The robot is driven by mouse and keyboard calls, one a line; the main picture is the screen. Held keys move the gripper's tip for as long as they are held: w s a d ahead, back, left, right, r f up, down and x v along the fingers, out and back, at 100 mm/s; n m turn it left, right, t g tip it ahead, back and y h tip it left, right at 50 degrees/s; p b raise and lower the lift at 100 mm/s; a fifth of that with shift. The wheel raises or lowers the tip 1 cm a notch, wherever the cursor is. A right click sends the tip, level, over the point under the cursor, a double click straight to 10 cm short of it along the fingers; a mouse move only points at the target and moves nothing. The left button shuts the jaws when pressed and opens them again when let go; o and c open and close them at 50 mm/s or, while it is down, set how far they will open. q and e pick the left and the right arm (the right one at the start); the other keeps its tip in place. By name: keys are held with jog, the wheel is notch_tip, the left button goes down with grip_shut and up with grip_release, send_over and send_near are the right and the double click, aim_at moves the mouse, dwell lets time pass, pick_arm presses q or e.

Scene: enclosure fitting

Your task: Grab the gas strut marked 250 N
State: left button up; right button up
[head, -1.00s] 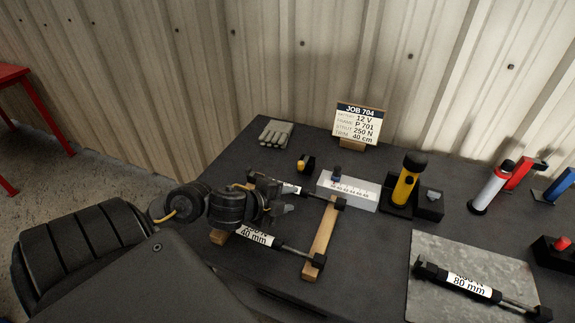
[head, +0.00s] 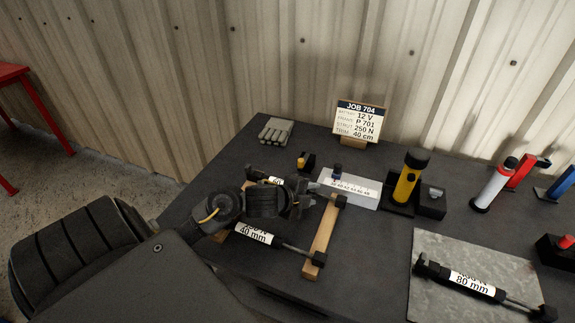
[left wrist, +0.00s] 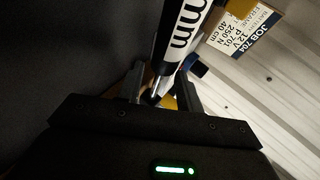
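Two black gas struts with white labels lie across wooden rails. The rear strut (head: 263,180) is mostly hidden behind my left gripper (head: 311,193). The front strut's (head: 255,233) label reads "40 mm", with its force line not clearly legible. A third strut (head: 470,284), labelled "80 mm", lies on a grey metal plate at the right. My left gripper is at the rear strut's right part. In the left wrist view, its fingers stand apart on either side of a strut (left wrist: 180,35) whose label shows "mm". Contact cannot be told. My right gripper is not in view.
A job card (head: 358,121) at the back lists strut 250 N. A white marked block (head: 350,188) stands just right of my left gripper. A yellow torch (head: 409,178) stands beyond it. Gloves (head: 276,130) lie at the back left. The right wooden rail (head: 322,240) is close by.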

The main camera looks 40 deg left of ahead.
pick_arm(q)
jog(key=shift+c, duration=0.5)
grip_shut()
jog(key=shift+r, duration=0.1)
jog(key=shift+r, duration=0.2)
jog(key=s+a+r+p, duration=0.3)
jog(key=s+a+r, duration=0.5)
jog(key=a+r, duration=0.3)
jog(key=shift+s+r, duration=0.4)
jog(key=shift+r, duration=0.3)
